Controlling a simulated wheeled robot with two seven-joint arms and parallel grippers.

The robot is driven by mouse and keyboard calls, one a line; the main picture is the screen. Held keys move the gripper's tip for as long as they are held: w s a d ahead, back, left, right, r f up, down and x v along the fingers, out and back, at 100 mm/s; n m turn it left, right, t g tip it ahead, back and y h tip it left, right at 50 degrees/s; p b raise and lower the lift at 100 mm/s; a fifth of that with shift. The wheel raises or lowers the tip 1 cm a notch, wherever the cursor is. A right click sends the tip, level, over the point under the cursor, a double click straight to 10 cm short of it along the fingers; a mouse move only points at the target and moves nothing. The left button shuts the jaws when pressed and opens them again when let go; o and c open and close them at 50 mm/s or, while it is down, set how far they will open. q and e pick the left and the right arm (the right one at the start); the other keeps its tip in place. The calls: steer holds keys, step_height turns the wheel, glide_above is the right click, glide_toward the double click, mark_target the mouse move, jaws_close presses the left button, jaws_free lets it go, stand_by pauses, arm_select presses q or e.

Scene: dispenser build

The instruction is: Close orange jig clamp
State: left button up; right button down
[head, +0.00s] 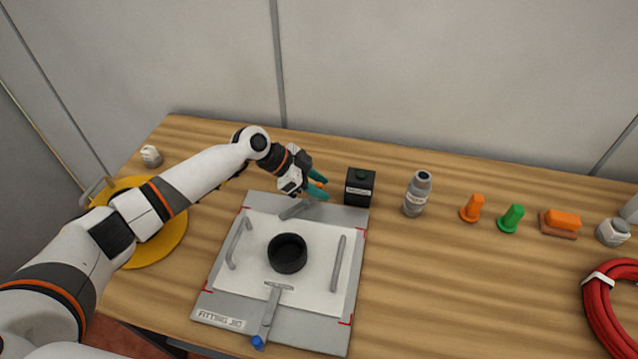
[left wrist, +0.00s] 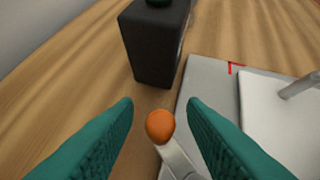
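The orange clamp knob (left wrist: 160,126) sits on the end of a grey lever (left wrist: 178,160) at the back edge of the fitting jig (head: 210,290). My left gripper (head: 318,185) is open at the back of the jig. In the left wrist view its teal fingers (left wrist: 163,118) stand on either side of the orange knob, with gaps visible on both sides. In the head view the knob is mostly hidden by the fingers, and the grey clamp arm (head: 296,209) shows below them. My right gripper is not in view.
A black box (head: 360,187) stands close to the right of my left gripper; it also shows in the left wrist view (left wrist: 155,45). A black cup (head: 287,253) stands on the jig's white plate. A blue-tipped clamp (head: 268,318) is at the front. A grey bottle (head: 417,195) stands further right.

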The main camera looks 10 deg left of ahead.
arm_select(q)
steer(key=shift+d+f, duration=0.1)
steer(key=shift+c, duration=0.6)
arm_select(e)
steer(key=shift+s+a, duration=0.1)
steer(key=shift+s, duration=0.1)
